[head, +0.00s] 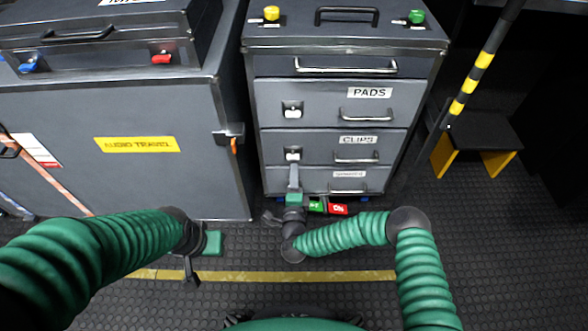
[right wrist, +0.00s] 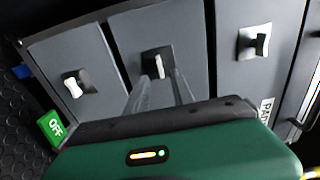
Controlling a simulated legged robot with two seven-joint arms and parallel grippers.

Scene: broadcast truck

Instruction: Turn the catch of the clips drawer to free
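The clips drawer (head: 325,146) is the middle drawer of a grey cabinet, labelled CLIPS. Its catch (head: 292,154) is a small pale lever on a dark plate at the drawer's left. In the right wrist view the catch (right wrist: 159,66) lies ahead of my fingers, lever roughly upright in that picture. My right gripper (head: 294,170) points up at it from below. Its two fingers (right wrist: 160,92) are apart, with the lever between their lines; contact cannot be told. My left gripper (head: 194,268) hangs low over the floor at left, far from the catch; its opening is unclear.
The PADS drawer (head: 275,95) with a similar catch (head: 292,110) is above. A lower drawer's catch (right wrist: 76,84) is beside my fingers in the wrist view. A stool (head: 480,135) stands right.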

